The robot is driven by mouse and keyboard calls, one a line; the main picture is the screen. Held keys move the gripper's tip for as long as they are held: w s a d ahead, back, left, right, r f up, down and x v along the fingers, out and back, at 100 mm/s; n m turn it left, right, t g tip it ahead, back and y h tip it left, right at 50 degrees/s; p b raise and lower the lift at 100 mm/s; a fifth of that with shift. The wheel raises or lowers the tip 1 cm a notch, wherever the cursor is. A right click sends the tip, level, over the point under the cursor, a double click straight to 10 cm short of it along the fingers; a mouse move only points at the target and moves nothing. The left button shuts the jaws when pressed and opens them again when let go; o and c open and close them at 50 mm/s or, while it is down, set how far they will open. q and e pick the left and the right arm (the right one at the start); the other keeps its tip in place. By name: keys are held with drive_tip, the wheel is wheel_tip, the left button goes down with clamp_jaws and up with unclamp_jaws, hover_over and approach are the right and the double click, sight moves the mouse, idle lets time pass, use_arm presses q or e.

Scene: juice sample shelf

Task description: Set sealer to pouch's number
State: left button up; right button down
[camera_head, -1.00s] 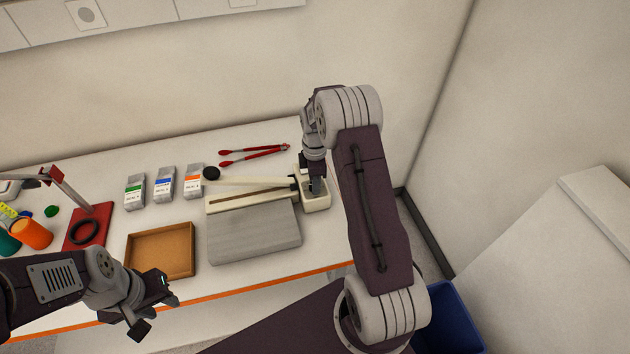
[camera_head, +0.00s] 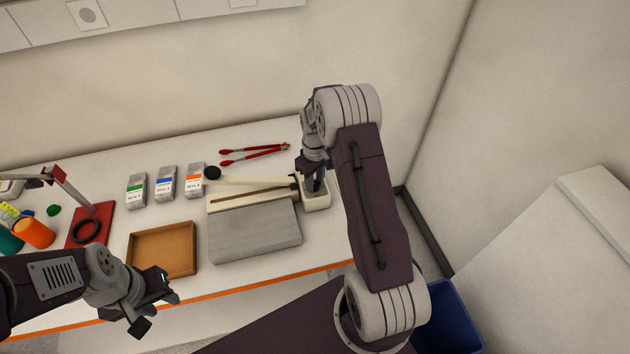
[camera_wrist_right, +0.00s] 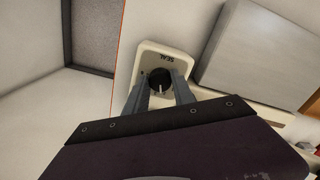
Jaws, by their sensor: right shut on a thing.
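The sealer (camera_head: 255,228) is a cream and grey machine with a long arm and a dark ball handle, on the table's right part. Its black dial (camera_wrist_right: 160,80) with a pale pointer line sits on the cream end marked "SEAL" in the right wrist view. My right gripper (camera_wrist_right: 160,91) is shut on the dial from above. Three silver pouches stand in a row, with green (camera_head: 136,190), blue (camera_head: 166,183) and orange (camera_head: 194,180) bands; their print is too small to read. My left gripper (camera_head: 158,309) is open and empty in front of the tray.
An empty brown tray (camera_head: 132,262) lies left of the sealer. Red tongs (camera_head: 254,154) lie behind it. A red stand (camera_head: 92,224), an orange cup (camera_head: 36,232) and small items are at the left. A blue bin (camera_head: 452,315) stands on the floor at right.

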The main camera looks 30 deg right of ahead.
drive_tip(key=m, duration=0.4)
drive_tip(key=shift+w+r+m, duration=0.2)
drive_tip(key=shift+r+m, duration=0.05)
drive_tip(key=shift+m, duration=0.05)
drive_tip(key=m, duration=0.3)
drive_tip(key=shift+m, duration=0.3)
drive_tip(key=m, duration=0.3)
drive_tip(key=shift+m, duration=2.1)
drive_tip(key=c, duration=1.1)
unclamp_jaws()
drive_tip(key=shift+o, duration=0.2)
drive_tip(key=shift+s+f, duration=0.1)
